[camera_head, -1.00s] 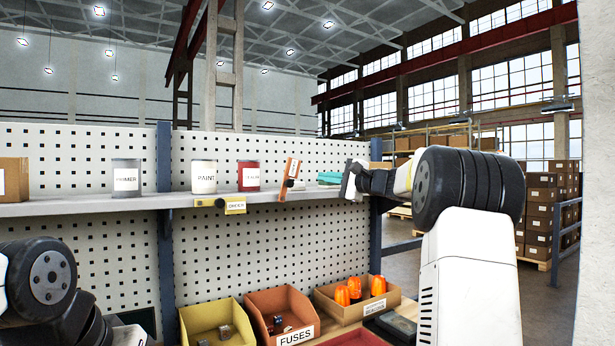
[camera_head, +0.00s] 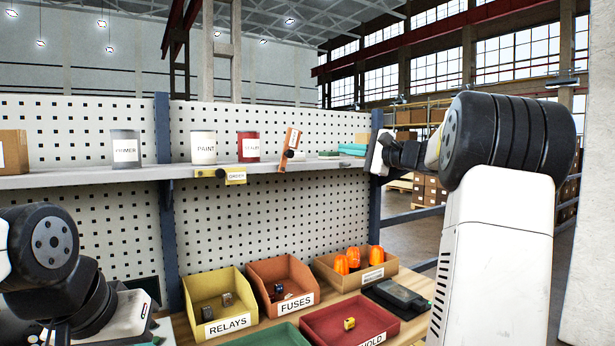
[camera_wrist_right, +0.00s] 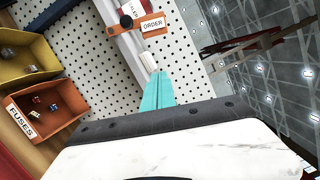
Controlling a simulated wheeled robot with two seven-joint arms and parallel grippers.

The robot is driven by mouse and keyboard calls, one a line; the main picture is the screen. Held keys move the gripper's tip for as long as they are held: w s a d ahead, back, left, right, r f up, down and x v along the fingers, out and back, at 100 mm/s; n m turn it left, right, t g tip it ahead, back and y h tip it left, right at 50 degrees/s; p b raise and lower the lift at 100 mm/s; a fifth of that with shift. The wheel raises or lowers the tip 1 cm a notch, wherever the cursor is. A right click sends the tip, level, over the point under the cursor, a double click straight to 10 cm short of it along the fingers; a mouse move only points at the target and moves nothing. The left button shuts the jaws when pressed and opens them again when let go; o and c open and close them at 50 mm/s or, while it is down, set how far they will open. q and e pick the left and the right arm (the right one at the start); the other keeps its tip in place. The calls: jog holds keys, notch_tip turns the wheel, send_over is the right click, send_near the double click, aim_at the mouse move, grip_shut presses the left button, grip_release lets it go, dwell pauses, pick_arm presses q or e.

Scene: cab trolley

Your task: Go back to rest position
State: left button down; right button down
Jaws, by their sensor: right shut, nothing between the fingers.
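My right gripper (camera_head: 376,152) is shut and empty, raised at shelf height near the right end of the shelf.
Below stand a relays bin (camera_head: 215,300), fuses bin (camera_head: 282,285), orange-lamp box (camera_head: 330,270) and red tray (camera_head: 345,325).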

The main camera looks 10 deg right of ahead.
jog(key=s+a+f+n+g+h, duration=0.1)
jog(key=s+a+f+n+g, duration=0.25)
jog(key=s+a+f, duration=0.4)
jog(key=s+a+f+n+g+h, duration=0.1)
jog(key=s+a+f+n+g, duration=0.3)
jog(key=s+a, duration=0.5)
jog(key=s+d+f+n+g+h, duration=0.25)
jog(key=s+f+n+h, duration=0.4)
jog(key=s+f, duration=1.15)
jog(key=w+a+r+m+t+y, duration=0.15)
jog(key=w+r+m+y, duration=0.5)
jog(key=w+r, duration=0.9)
jog(key=w+d+r+m+t+y, duration=0.1)
jog(key=w+d+r+m+t, duration=0.3)
jog(key=w+d+r, duration=0.35)
jog(key=w+d+r+m+t+y, duration=0.1)
jog(key=w+d+r+m+t, duration=0.35)
jog(key=w+d, duration=0.5)
jog(key=w+a+r+n, duration=0.1)
jog(key=w+a+r, duration=0.1)
jog(key=w+a, duration=0.6)
jog(key=shift+w+a+r, duration=0.25)
jog(key=shift+w+a, duration=0.15)
jog(key=shift+a, duration=1.1)
